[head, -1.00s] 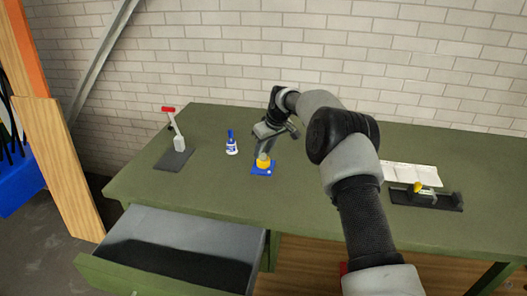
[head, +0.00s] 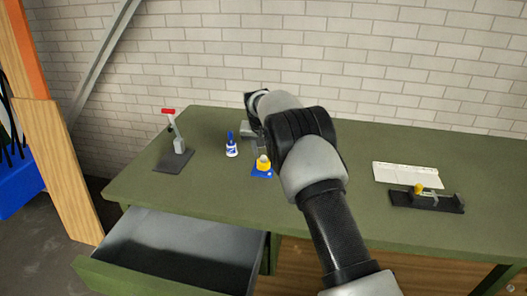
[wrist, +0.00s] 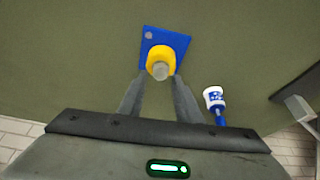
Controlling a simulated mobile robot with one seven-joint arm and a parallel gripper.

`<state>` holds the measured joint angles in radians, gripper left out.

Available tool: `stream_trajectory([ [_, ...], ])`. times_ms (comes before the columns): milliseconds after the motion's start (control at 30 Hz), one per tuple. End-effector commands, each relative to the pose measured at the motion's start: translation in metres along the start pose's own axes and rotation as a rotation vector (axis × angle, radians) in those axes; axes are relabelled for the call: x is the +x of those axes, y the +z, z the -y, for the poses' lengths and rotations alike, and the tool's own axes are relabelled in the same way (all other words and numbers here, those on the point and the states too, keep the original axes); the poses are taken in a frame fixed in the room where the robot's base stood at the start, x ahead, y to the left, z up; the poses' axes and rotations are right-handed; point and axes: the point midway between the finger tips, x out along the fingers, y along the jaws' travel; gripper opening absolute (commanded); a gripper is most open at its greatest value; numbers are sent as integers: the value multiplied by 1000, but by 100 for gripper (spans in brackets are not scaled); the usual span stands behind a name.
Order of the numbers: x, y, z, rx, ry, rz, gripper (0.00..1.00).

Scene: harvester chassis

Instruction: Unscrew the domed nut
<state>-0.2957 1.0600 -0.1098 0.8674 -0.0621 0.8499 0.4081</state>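A blue plate (head: 257,174) lies on the green workbench with a yellow round part (head: 263,167) standing on it. A small grey rounded piece (head: 263,158) tops the yellow part; I take it for the domed nut. In the wrist view the plate (wrist: 149,38), the yellow part (wrist: 158,54) and the grey piece (wrist: 160,71) are at the top centre. My gripper (wrist: 160,76) is open, with its fingertips on either side of the grey piece and a gap visible on both sides. I cannot tell the height of the fingertips over it. My arm partly covers the gripper in the head view.
A white and blue bottle (head: 232,147) stands left of the plate. Farther left is a red-handled clamp (head: 176,150) on a dark base. A white tray (head: 408,174) and a dark fixture (head: 428,201) are at the right. A drawer (head: 180,252) is open at the front.

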Motion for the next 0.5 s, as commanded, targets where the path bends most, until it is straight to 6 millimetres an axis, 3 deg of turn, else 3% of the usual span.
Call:
stream_trajectory([
  [367,0,0,-1,77,32,1,31],
  [500,-2,-1,1,187,81,0,31],
])
